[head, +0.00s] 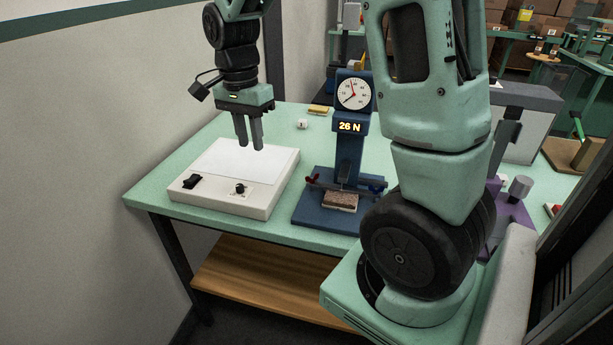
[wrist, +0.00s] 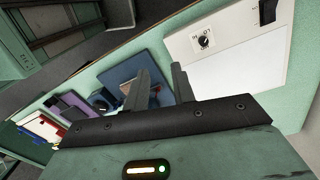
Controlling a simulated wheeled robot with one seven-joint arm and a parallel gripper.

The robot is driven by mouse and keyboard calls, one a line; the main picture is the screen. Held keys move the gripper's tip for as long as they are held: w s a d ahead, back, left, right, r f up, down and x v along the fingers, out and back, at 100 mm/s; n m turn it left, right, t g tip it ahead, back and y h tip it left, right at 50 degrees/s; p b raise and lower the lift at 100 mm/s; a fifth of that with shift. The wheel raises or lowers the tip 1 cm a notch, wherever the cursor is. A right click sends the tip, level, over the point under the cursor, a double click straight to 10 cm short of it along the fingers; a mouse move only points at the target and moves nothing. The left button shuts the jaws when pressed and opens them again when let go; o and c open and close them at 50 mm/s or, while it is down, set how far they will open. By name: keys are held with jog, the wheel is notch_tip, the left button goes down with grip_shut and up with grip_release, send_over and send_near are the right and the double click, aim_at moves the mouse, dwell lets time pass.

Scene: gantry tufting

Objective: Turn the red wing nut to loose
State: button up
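The red wing nut (head: 313,180) is on the left side of the blue test stand (head: 345,155) in the head view. It is small, and its exact angle is hard to tell. A blue wing nut (head: 376,188) is on the stand's right side. A brown speckled block (head: 341,201) lies on the stand's base between them. My gripper (head: 251,146) is open and empty, pointing down above the white light box, left of the stand and apart from the red wing nut.
The white box (head: 272,198) with a switch and knob lies left of the stand on the green table (head: 150,195). The stand has a dial (head: 354,93) and a display reading 26 N. A small white item (head: 302,124) and yellow pad (head: 319,109) lie behind. Purple equipment stands right.

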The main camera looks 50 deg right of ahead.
aim_at(312, 178)
jog(key=s+d+m+b, duration=0.25)
jog(key=d+m, duration=0.45)
jog(key=d, duration=0.9)
jog(key=shift+t, duration=0.4)
jog(key=f, duration=0.5)
jog(key=f+p, duration=0.1)
jog(key=f, duration=1.1)
jog(key=shift+s+d+p, duration=0.1)
jog(key=shift+s+p, duration=0.25)
jog(key=shift+s, duration=0.05)
jog(key=shift+r, duration=0.1)
grip_shut()
